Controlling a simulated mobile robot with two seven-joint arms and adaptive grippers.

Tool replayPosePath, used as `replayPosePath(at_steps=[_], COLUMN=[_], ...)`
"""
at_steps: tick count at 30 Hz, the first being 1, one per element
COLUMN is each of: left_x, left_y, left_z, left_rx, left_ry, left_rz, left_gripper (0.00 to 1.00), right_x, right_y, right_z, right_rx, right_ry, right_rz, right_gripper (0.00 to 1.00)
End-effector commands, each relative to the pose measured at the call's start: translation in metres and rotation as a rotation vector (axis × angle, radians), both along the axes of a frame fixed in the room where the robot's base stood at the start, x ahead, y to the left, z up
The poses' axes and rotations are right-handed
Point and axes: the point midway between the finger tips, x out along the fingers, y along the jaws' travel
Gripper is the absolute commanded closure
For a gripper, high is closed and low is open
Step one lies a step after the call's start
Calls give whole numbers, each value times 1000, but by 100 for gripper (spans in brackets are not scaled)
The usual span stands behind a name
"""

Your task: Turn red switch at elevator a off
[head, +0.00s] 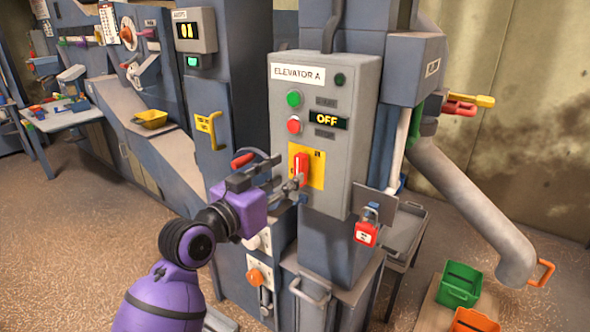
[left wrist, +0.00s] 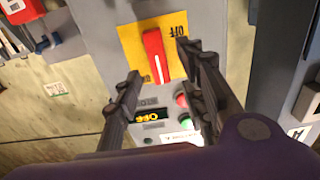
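The grey Elevator A control box (head: 340,100) hangs on the blue column, its display (head: 328,119) reading "OFF". Its red switch (head: 301,167) sits on a yellow plate (head: 317,168) below the buttons. In the left wrist view, the red switch (left wrist: 156,56) stands lengthwise on its yellow plate (left wrist: 130,40), with a white line on its handle. My left gripper (head: 292,182) is at the box, just in front of the switch. In the wrist view its fingers (left wrist: 158,70) are apart, one to each side of the handle's end, and seem empty; contact cannot be told. My right gripper is out of view.
A green button (head: 294,99) and a red button (head: 293,125) are above the switch. A red padlock (head: 366,233) hangs at the box's lower right. A grey chute pipe (head: 470,200) is to the right, over green (head: 460,284) and orange bins. Brown floor is open at left.

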Motion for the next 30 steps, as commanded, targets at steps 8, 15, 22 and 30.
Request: replayPosePath(at_steps=[8, 15, 22, 30], left_x=[31, 37, 36, 36], left_y=[-22, -26, -26, -26], left_z=[1, 0, 0, 0], left_rx=[-1, 0, 0, 0], left_ry=[-1, 0, 0, 0], left_rz=[1, 1, 2, 2], left_gripper=[62, 62, 76, 100], right_x=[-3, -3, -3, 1], right_y=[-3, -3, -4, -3], right_z=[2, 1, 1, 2], right_rx=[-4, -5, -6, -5], right_ry=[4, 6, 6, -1], right_rz=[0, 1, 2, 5], right_gripper=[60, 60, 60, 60])
